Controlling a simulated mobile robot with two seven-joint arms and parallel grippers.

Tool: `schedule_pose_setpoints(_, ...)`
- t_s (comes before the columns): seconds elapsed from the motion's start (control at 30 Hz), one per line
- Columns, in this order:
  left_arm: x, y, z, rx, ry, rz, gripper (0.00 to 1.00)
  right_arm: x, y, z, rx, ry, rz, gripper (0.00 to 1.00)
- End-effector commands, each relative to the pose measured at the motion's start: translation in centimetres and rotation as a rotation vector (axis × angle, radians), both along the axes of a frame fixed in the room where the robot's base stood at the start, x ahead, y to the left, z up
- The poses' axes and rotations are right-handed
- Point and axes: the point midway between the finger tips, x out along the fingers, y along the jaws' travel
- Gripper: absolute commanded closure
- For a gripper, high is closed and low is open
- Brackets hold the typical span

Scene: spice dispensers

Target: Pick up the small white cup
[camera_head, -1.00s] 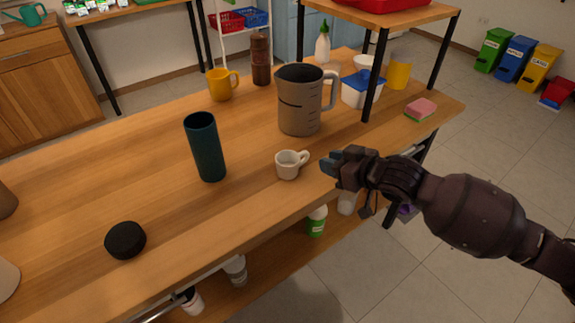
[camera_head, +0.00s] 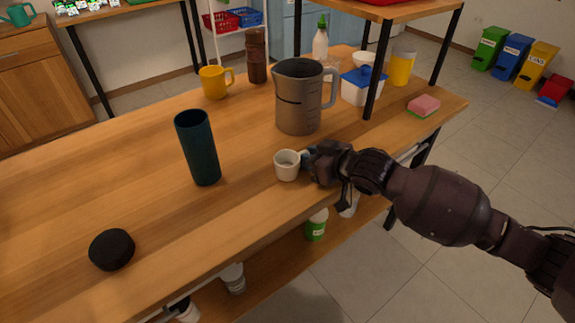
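The small white cup (camera_head: 287,166) stands upright on the wooden table (camera_head: 140,165) near its front edge. My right gripper (camera_head: 308,158) is at the cup's right side, where the handle is. The gripper hides the handle, and I cannot tell whether its fingers are closed around it. My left gripper is out of view.
A grey pitcher (camera_head: 298,105) stands just behind the cup. A dark teal cylinder (camera_head: 198,148) is to its left, and a black puck (camera_head: 111,249) lies front left. A yellow mug (camera_head: 214,82), a brown bottle (camera_head: 256,58) and a pink sponge (camera_head: 424,104) are farther back.

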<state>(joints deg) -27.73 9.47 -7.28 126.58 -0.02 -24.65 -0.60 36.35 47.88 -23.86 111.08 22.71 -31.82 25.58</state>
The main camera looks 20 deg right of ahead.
Motion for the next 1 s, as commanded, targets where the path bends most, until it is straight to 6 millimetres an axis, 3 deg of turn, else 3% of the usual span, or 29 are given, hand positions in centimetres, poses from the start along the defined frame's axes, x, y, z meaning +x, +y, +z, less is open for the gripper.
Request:
schedule_pose_setpoints(0.07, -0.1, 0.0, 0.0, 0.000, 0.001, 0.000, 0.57, 0.0, 0.0, 0.0, 0.000, 0.000, 0.000, 0.74)
schedule_pose_setpoints(0.23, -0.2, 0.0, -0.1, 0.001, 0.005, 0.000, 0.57, 0.0, 0.0, 0.0, 0.000, 0.000, 0.000, 0.99)
schedule_pose_setpoints(0.67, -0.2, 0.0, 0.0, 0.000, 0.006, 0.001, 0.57, 0.0, 0.0, 0.4, -0.001, -0.002, -0.001, 1.00)
schedule_pose_setpoints(0.87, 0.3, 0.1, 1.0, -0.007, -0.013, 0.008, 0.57, 0.0, -0.1, 3.4, -0.001, -0.011, 0.000, 1.00)
schedule_pose_setpoints(1.0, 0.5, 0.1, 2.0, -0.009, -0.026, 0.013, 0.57, 0.0, 0.0, 7.0, -0.001, -0.016, 0.000, 1.00)
